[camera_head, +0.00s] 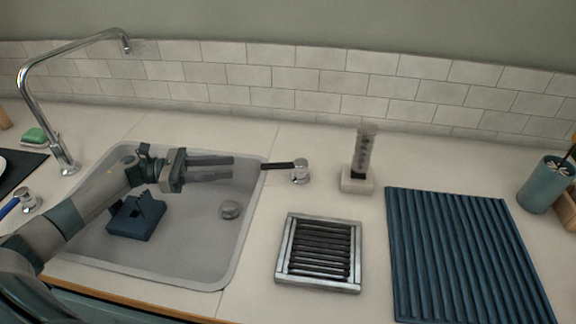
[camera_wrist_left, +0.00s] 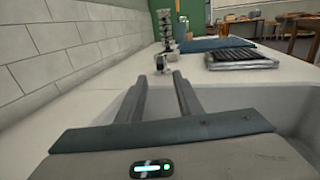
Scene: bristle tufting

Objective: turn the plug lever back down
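A chrome knob (camera_head: 301,171) with a black lever (camera_head: 279,166) stands on the counter just right of the sink. The lever points left, toward the sink, and looks roughly level. The knob also shows in the left wrist view (camera_wrist_left: 161,63), beyond the fingers. My left gripper (camera_head: 232,167) is over the sink's right side, with its fingers pointing right at the lever. The fingers are apart with nothing between them, and their tips are a little short of the lever's end. A round metal plug (camera_head: 230,210) sits in the sink floor. My right gripper is not in view.
The sink (camera_head: 190,262) holds a dark blue block-like object (camera_head: 136,218). A tall tap (camera_head: 62,150) and a blue-handled knob (camera_head: 28,200) stand left. A brush-like upright (camera_head: 364,150), slatted tray (camera_head: 285,280) and ridged blue mat (camera_head: 460,255) are right of the knob. Tiled wall behind.

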